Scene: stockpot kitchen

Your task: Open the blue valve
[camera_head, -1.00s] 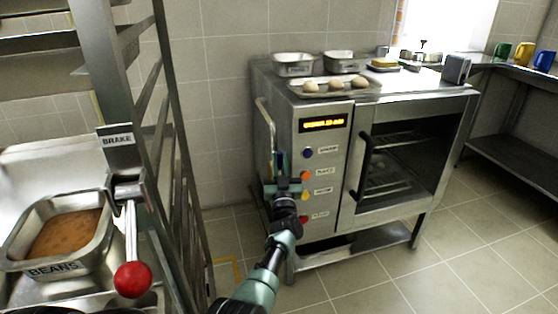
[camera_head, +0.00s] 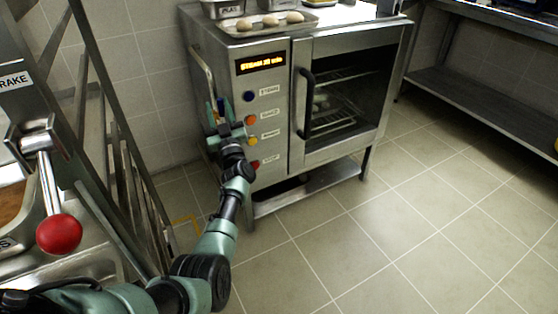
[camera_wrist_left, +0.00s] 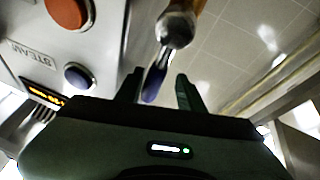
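The blue valve handle (camera_wrist_left: 155,82) shows in the left wrist view as a short blue lever on a round metal pipe fitting (camera_wrist_left: 176,28). It lies between the two fingers of my left gripper (camera_wrist_left: 160,90), closer to the left finger. The fingers are apart, and I cannot tell whether either touches it. In the head view the left gripper (camera_head: 220,110) is at the front left edge of the steel oven (camera_head: 300,120), by the vertical pipe (camera_head: 203,72). A little of the blue handle (camera_head: 221,104) shows between its fingers. My right gripper is not in view.
Coloured buttons, among them a blue one (camera_head: 249,96), line the oven panel beside the gripper. A rack (camera_head: 110,140) and a red-knobbed brake lever (camera_head: 58,234) stand at the left. The tiled floor (camera_head: 400,230) is open at the right.

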